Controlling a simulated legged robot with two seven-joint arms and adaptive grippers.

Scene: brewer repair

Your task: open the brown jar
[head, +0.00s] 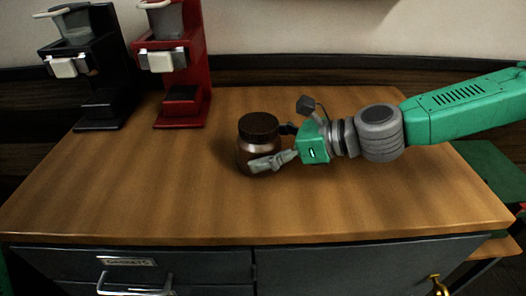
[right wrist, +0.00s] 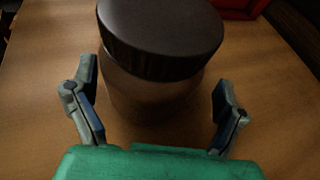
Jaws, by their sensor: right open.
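The brown jar (head: 252,157) stands upright on the wooden tabletop, with its dark ribbed lid (head: 259,125) on top. In the right wrist view the jar's body (right wrist: 150,95) and its lid (right wrist: 160,35) fill the upper middle. My right gripper (head: 272,148) is open and comes from the right, with one finger on the near side of the jar. In the right wrist view my right gripper (right wrist: 157,105) has a finger on each side of the jar body, below the lid, with visible gaps. My left gripper is not in view.
A black machine (head: 100,75) and a red machine (head: 195,75) stand at the back left of the table (head: 150,205). Below the front edge is a drawer with a handle (head: 135,291). The tabletop around the jar is clear.

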